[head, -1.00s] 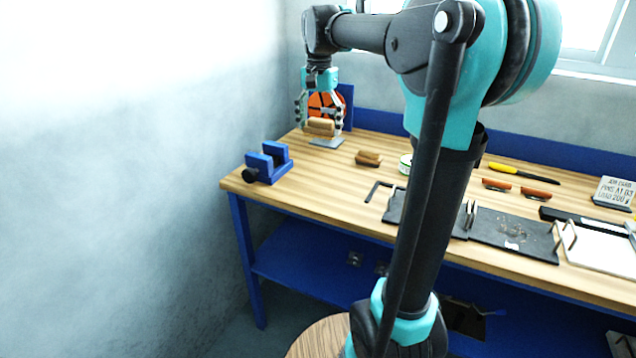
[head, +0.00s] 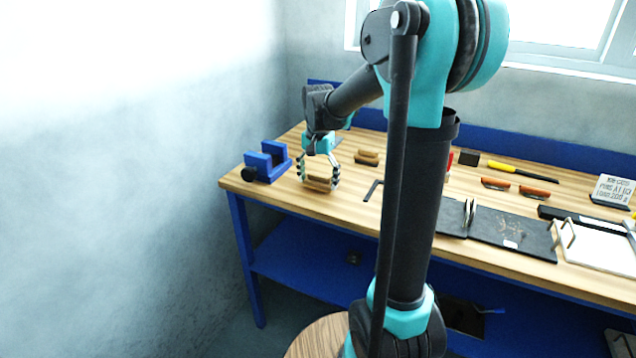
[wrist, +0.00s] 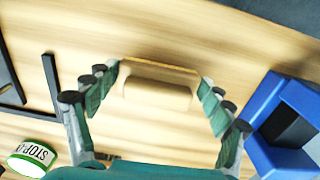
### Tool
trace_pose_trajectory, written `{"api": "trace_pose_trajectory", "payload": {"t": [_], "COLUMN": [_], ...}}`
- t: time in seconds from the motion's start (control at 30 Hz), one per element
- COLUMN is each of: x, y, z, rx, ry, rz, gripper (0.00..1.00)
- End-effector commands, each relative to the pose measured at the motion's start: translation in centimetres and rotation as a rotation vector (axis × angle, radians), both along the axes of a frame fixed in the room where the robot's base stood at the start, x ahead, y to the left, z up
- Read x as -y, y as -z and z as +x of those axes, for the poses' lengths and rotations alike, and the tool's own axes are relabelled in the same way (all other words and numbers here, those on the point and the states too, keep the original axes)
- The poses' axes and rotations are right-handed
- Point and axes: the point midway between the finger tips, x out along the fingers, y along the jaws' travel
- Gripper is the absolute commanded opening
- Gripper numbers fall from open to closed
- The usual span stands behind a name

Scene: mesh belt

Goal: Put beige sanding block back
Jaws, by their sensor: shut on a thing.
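The beige sanding block (head: 319,184) is between the fingers of my gripper (head: 318,176), low over the front left of the wooden bench. In the wrist view the block (wrist: 158,90) lies crosswise between the fingertips of my gripper (wrist: 161,78), with a thin tan edge along its far side. My gripper is shut on it. I cannot tell whether its underside touches the bench top. Its usual place cannot be told from these frames.
A blue vise (head: 267,163) stands left of the block. Another brown block (head: 367,157) lies behind it to the right. A black hex key (wrist: 52,85) and a labelled round tin (wrist: 32,158) lie left in the wrist view. Bare wood surrounds the held block.

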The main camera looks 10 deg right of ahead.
Motion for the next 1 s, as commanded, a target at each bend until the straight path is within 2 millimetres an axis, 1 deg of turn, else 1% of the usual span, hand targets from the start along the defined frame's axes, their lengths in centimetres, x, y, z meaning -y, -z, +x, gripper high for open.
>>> {"api": "trace_pose_trajectory", "payload": {"t": [0.03, 0.1, 0.47, 0.5, 0.6, 0.63, 1.0], "x": [0.01, 0.00, 0.01, 0.00, 0.00, 0.00, 0.00], "y": [0.54, 0.90, 1.21, 1.20, 1.18, 1.18, 1.02], "z": [0.01, 0.00, 0.01, 0.00, 0.00, 0.00, -0.02], "rx": [0.000, 0.000, 0.000, 0.000, 0.000, 0.000, 0.000], "ry": [0.000, 0.000, 0.000, 0.000, 0.000, 0.000, 0.000], "rz": [0.000, 0.000, 0.000, 0.000, 0.000, 0.000, 0.000], "gripper": [0.39, 0.39, 0.39, 0.85, 0.97, 1.00, 1.00]}}
